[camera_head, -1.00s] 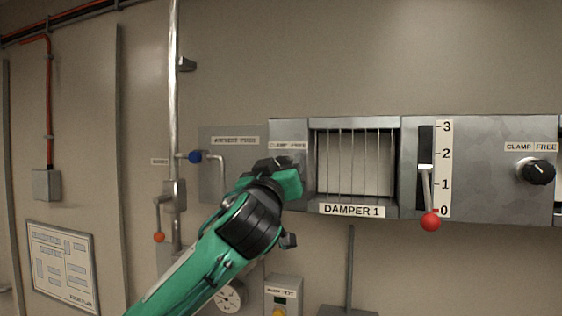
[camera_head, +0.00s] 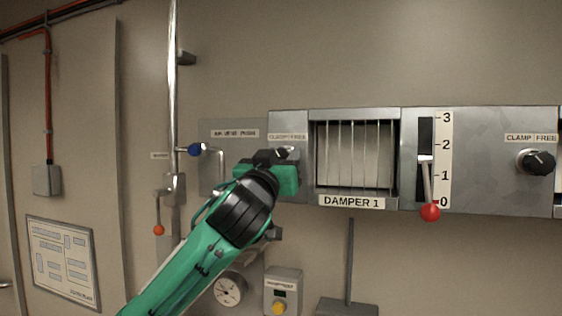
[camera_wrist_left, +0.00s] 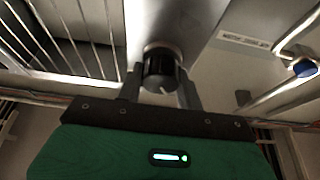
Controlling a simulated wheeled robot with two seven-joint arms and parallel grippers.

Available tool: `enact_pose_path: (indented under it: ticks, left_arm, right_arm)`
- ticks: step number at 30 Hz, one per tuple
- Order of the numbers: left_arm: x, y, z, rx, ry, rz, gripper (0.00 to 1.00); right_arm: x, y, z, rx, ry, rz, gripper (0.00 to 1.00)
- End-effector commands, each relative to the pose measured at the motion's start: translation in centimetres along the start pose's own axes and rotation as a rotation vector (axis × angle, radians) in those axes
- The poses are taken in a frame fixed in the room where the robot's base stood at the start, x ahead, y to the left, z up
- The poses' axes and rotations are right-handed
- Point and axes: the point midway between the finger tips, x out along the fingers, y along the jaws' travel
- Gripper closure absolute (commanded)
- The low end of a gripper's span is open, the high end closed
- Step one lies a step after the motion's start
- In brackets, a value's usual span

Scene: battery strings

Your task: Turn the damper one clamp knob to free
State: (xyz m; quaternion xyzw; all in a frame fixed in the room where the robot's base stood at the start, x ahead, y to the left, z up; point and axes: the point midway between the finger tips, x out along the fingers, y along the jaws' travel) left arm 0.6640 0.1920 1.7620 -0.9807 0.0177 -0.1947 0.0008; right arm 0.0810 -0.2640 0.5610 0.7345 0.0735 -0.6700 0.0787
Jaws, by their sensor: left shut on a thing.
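The damper one clamp knob (camera_wrist_left: 160,72) is dark and round, on a short metal collar at the grey panel left of the DAMPER 1 grille (camera_head: 354,156). My left gripper (camera_wrist_left: 160,88) is shut on it, with one finger on each side. A pale pointer line shows on the knob's near face in the left wrist view. In the head view my left gripper (camera_head: 282,156) mostly hides the knob and partly covers the CLAMP FREE label (camera_head: 287,137). I cannot read the knob's exact setting. My right gripper is not in view.
A lever with a red ball (camera_head: 429,212) stands near 0 on the scale right of the grille. A second clamp knob (camera_head: 537,162) is farther right. A blue-handled valve pipe (camera_head: 195,149) and an orange-tipped lever (camera_head: 159,230) are left of my gripper.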

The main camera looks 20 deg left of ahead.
Motion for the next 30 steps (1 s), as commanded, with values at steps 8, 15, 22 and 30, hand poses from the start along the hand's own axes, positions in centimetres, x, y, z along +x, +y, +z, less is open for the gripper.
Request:
enact_pose_path:
  ticks: [8,15,22,30]
  left_arm:
    - [0.0,0.0,-0.1,0.236,0.000,0.097,0.86]
    - [0.1,0.0,-0.2,0.447,0.001,0.184,0.86]
    - [0.0,0.0,-0.2,0.650,0.001,0.266,0.86]
    - [0.0,0.1,-0.1,0.886,0.001,0.363,0.86]
  right_arm:
    - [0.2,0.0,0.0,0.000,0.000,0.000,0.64]
    - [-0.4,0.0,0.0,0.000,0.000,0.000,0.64]
    - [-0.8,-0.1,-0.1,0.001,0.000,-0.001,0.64]
    - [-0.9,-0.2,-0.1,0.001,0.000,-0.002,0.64]
